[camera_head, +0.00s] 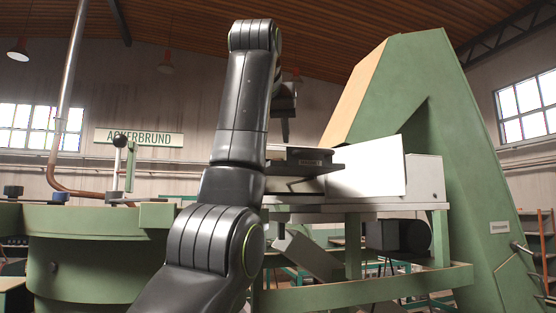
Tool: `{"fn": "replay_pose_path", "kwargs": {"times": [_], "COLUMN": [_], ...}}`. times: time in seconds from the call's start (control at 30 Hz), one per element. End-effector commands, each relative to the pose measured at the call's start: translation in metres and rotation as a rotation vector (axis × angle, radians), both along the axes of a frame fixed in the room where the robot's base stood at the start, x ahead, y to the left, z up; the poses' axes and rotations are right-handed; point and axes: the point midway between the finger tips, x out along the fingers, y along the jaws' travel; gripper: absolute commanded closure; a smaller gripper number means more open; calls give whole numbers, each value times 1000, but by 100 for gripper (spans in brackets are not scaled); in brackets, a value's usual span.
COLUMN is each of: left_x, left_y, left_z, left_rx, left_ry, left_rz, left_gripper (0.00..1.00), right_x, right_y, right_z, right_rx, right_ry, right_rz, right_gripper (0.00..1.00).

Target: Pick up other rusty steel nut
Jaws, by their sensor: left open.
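No rusty steel nut can be made out in the head view. My left arm rises through the middle of the picture and bends over at the top. My left gripper (285,126) hangs down just right of the arm, partly hidden behind it. Its jaws are open, and I see nothing held in them. It shows above the dark blocks on the grey machine top, with a gap below it. My right gripper is out of view.
A green machine frame (455,130) with a slanted leg stands at the right. A white panel (367,168) stands upright on its grey bench (345,207). A round green machine (90,250) fills the lower left. A metal pipe (70,100) rises behind it.

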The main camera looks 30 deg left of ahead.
Motion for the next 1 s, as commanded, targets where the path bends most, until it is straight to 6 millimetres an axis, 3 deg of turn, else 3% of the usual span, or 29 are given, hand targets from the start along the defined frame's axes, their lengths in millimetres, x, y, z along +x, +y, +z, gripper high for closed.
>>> {"fn": "replay_pose_path", "kwargs": {"times": [0.27, 0.7, 1.0], "left_x": [22, 61, 68], "left_y": [11, 23, 26], "left_z": [-12, -29, -36], "left_rx": [0, 0, 1], "left_ry": [-2, 0, -3], "left_rz": [0, 1, -2], "left_gripper": [53, 53, 53], "right_x": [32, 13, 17], "right_y": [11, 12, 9], "right_z": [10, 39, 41], "right_rx": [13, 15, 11], "right_ry": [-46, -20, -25], "right_rz": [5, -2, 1], "right_gripper": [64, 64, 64]}}
